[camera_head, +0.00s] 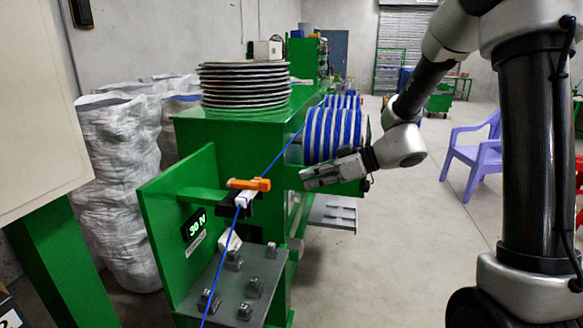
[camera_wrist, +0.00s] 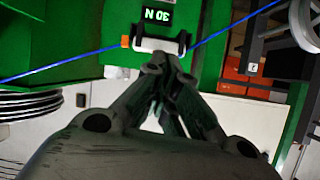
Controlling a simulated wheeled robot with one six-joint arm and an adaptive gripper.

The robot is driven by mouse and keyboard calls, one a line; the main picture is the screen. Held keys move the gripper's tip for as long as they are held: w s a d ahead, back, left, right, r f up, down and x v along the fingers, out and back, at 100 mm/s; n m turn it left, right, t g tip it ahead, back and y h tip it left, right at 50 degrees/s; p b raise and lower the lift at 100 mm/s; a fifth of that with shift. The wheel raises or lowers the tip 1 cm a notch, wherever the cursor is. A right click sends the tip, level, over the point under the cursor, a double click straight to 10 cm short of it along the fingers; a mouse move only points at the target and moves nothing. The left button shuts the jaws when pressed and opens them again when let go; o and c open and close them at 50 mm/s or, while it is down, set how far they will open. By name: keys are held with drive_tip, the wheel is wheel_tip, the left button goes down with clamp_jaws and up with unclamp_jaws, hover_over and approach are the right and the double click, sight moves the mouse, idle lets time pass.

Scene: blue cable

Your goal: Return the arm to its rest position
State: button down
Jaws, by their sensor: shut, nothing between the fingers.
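My gripper (camera_head: 306,178) is shut and empty at the end of my arm, in front of the blue-and-white cable spool (camera_head: 335,132) in the head view. In the wrist view its fingers (camera_wrist: 168,82) come together just below a white cylinder in the picture. The blue cable (camera_head: 284,150) runs from the spool side down through a white guide piece (camera_head: 245,198) with an orange lever (camera_head: 250,184), then on past the grey plate. In the wrist view the cable (camera_wrist: 70,66) passes through the white guide (camera_wrist: 160,45). My gripper is apart from the cable in the head view.
The green machine (camera_head: 160,215) carries a display reading 30 N (camera_head: 194,226) and a grey plate with several small blocks (camera_head: 232,280). A stack of discs (camera_head: 244,85) sits on top. White sacks (camera_head: 122,170) stand left. A purple chair (camera_head: 476,155) stands right; floor between is clear.

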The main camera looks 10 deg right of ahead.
drive_tip(key=s+d+f+m+g+h, duration=0.4)
drive_tip(key=s+d+m, duration=0.55)
drive_tip(key=s, duration=0.35)
drive_tip(key=s+d+r+m+t+h, duration=0.3)
drive_tip(key=s+d+r+h, duration=0.5)
drive_tip(key=s+d+r, duration=0.3)
drive_tip(key=s+d+t, duration=0.1)
drive_tip(key=d, duration=0.2)
drive_tip(key=shift+s+d+r, duration=0.15)
drive_tip(key=shift+s+d, duration=0.05)
drive_tip(key=shift+s, duration=0.1)
